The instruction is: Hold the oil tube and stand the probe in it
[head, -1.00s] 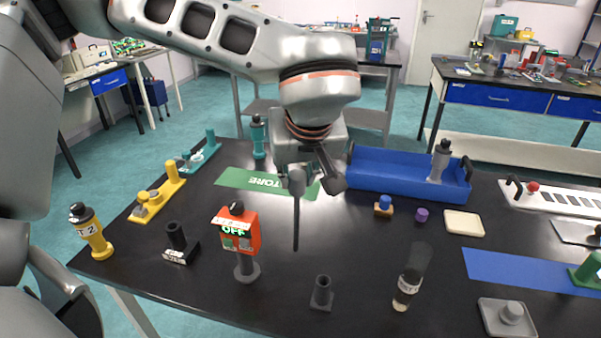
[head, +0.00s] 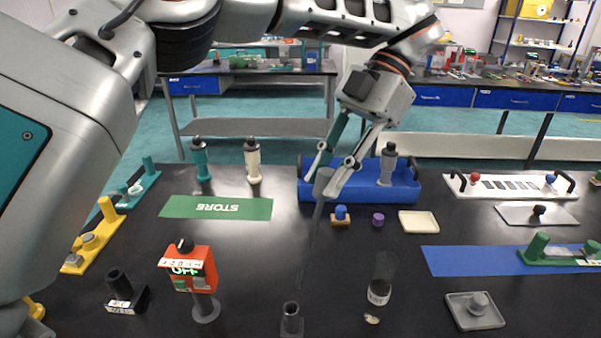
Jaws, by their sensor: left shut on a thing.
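My left gripper (head: 336,176) is shut on the thick head of the probe (head: 314,218), a dark grey rod. The probe hangs below the fingers, its lower end leaning a little to the left, clear of the tube. A clear tube (head: 384,268), which I take to be the oil tube, stands on the black table to the right of the probe. It has a white label and some amber at the bottom. Nothing holds it. My right gripper is not in view.
A small dark holder (head: 291,322) stands near the front edge, left of the tube. A blue tray (head: 340,184) lies behind the probe.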

